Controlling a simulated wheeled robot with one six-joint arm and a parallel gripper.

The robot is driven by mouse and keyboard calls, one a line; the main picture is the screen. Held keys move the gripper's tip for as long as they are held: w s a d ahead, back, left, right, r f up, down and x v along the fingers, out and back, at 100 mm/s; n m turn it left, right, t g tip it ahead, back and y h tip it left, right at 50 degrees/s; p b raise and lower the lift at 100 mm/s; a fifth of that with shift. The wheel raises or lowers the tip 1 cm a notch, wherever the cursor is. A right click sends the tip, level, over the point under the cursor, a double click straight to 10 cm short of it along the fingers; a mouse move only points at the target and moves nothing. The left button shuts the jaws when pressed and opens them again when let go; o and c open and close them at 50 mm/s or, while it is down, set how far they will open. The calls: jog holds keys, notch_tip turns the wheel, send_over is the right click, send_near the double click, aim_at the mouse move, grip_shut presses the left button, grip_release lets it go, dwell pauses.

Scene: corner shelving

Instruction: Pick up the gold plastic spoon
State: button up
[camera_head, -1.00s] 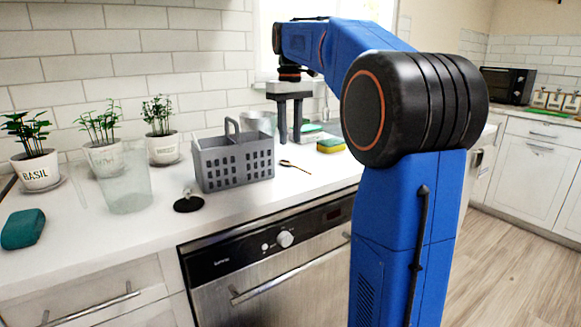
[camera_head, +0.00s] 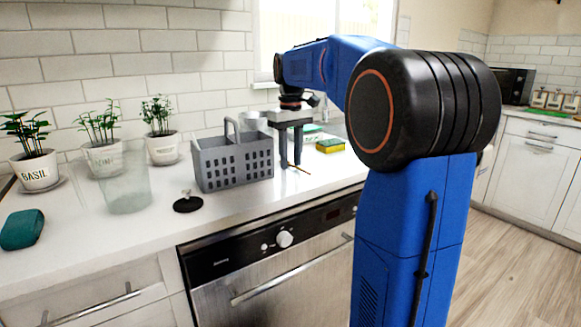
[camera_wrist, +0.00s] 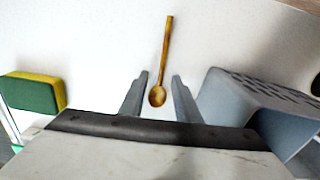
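The gold spoon (camera_wrist: 164,62) lies flat on the white counter. In the wrist view its bowl is close to the gap between my fingertips and its handle points away toward the top. In the head view it shows as a thin gold line (camera_head: 301,170), partly hidden by a finger. My gripper (camera_wrist: 160,80) is open and empty, pointing down, with one finger on each side of the spoon's bowl end. It also shows in the head view (camera_head: 291,165), low over the counter. I cannot tell whether the fingertips touch the counter.
A grey basket (camera_head: 233,165) stands close to the left of my gripper; it also shows in the wrist view (camera_wrist: 235,100). A yellow-green sponge (camera_head: 330,146) lies to the right. A clear container (camera_head: 126,185), a black stopper (camera_head: 188,204) and potted herbs (camera_head: 162,147) are further left.

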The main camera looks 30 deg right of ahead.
jog(key=c, duration=0.7)
jog(key=shift+r, duration=0.1)
